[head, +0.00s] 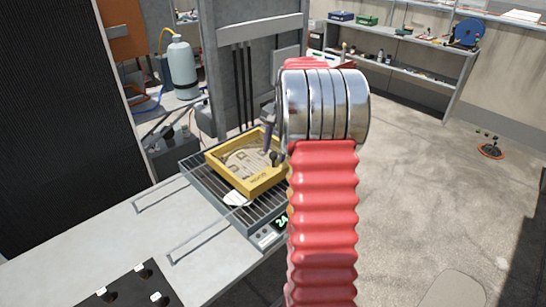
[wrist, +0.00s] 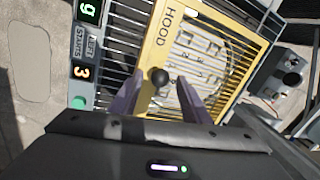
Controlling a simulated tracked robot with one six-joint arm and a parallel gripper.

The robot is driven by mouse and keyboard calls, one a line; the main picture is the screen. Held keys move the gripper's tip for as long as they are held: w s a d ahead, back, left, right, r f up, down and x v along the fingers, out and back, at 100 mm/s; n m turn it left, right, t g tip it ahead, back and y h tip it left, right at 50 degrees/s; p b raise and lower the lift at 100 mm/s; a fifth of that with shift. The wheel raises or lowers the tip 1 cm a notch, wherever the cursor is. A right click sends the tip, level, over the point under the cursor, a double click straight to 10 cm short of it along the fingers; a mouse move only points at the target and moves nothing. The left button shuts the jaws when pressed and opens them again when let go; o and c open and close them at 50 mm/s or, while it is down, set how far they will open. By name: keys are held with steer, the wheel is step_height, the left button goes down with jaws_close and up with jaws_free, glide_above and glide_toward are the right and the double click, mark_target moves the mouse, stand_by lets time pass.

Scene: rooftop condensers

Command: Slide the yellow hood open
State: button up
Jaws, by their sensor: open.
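The yellow hood (head: 247,180) is a shallow yellow frame with a clear window, resting on a slatted grey unit to the left of my arm in the head view. In the wrist view the hood (wrist: 158,45) shows its "HOOD" label and a round black knob (wrist: 159,76) on its near bar. My gripper (wrist: 160,88) is open, its two purple-grey fingers on either side of the knob, with gaps visible. In the head view my gripper (head: 270,128) is mostly hidden behind my red arm. Whether the fingers are level with the knob I cannot tell.
The slatted unit (head: 252,217) has a panel with green digits; the wrist view shows a green button (wrist: 78,102). A grey bench (head: 110,235) lies at the left, with a gas cylinder (head: 181,68) behind. Shelves (head: 410,45) line the back wall. The right floor is mostly clear.

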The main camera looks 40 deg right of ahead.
steer(key=shift+w+a+f, duration=0.1)
steer(key=shift+w+f, duration=0.05)
steer(key=shift+f, duration=0.6)
steer(key=shift+w+f, duration=0.15)
steer(key=shift+f, duration=0.6)
steer(key=shift+c, duration=0.6)
jaws_close()
steer(key=shift+a, duration=0.15)
